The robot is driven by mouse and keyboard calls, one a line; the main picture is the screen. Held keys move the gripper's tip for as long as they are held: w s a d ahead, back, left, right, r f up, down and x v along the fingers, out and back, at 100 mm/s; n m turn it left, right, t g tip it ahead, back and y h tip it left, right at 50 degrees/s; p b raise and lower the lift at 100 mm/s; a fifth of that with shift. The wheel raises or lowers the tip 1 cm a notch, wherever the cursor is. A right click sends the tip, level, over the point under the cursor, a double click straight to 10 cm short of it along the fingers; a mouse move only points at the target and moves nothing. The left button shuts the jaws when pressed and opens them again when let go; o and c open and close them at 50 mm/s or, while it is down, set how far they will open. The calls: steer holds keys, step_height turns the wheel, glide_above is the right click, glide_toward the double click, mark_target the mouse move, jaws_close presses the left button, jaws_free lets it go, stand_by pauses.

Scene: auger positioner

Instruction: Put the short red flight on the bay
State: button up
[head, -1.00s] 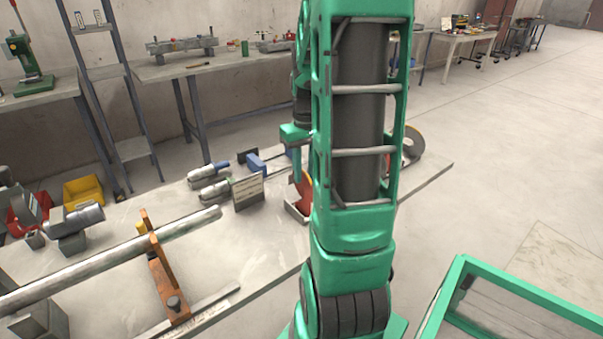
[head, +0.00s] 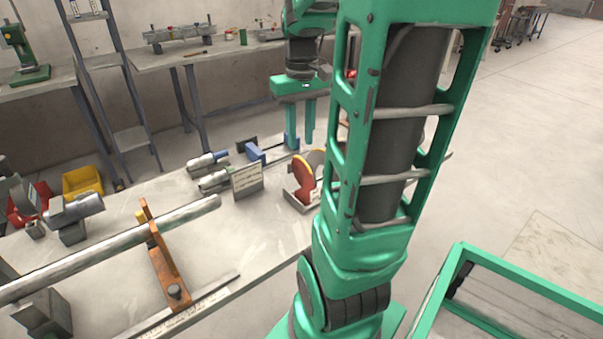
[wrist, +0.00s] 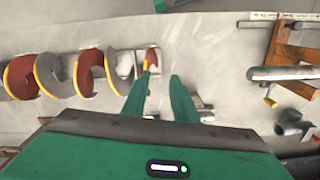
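In the head view a short red flight (head: 303,180) with a yellow edge stands in a light grey holder (head: 299,205), which may be the bay. Part of a grey flight shows just behind it, and my arm hides what lies to the right. My gripper (head: 301,143) is above and behind the red flight, fingers pointing down, apart and empty. In the wrist view the gripper (wrist: 163,74) is open. A red piece with a yellow edge (wrist: 152,58) lies by the left fingertip, at the end of a row of red and grey flights (wrist: 88,70).
A lettered plate (head: 247,181), a blue clamp (head: 255,154) and metal cylinders (head: 214,180) stand left of the red flight. A long pipe (head: 110,248) and an orange bracket (head: 167,265) lie nearer. The bench between them is clear.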

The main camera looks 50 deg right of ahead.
steer(key=s+a+f+m, duration=0.1)
steer(key=s+a+f, duration=0.4)
steer(key=s+a, duration=0.6)
steer(key=shift+a+f, duration=0.25)
steer(key=shift+a, duration=0.2)
steer(key=shift+s, duration=0.1)
